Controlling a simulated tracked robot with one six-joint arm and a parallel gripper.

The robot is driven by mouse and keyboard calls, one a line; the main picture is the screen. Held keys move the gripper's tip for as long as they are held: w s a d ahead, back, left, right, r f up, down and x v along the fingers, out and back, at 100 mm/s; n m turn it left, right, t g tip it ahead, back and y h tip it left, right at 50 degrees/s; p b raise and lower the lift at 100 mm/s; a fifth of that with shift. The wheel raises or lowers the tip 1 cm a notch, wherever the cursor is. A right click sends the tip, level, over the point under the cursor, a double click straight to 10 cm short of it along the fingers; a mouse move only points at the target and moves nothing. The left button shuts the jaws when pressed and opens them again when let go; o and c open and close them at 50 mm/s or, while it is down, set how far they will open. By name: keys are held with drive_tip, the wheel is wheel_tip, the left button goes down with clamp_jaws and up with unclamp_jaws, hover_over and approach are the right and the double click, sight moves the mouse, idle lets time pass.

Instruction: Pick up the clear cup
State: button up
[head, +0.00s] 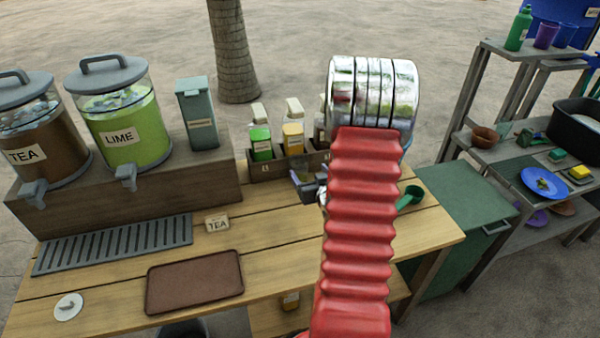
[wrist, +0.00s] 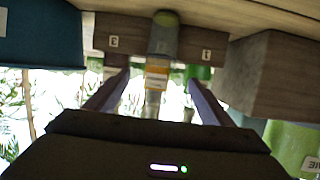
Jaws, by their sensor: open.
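A clear, see-through cup (wrist: 164,38) shows in the wrist view, which is upside down. It stands on the table in front of the bottle rack, with a yellowish tint at its base. My gripper (wrist: 158,78) is open, with one finger on each side of the cup's line. I cannot tell whether the cup is between the fingers or just beyond them. In the head view my gripper (head: 303,185) is low over the table in front of the rack, partly hidden by my red arm. I cannot make out the cup there.
The bottle rack (head: 268,172) stands behind my gripper with several bottles. Tea and lime dispensers (head: 122,125) stand on a wooden riser at left. A brown tray (head: 195,281) and a TEA sign (head: 217,224) lie in front. A green scoop (head: 410,196) is at right.

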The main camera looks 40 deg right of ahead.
sight(305, 166)
drive_tip(key=shift+x, duration=2.6)
drive_tip(key=shift+x, duration=2.65)
drive_tip(key=c, duration=1.4)
drive_tip(key=shift+r, duration=0.1)
drive_tip(key=shift+c, duration=0.2)
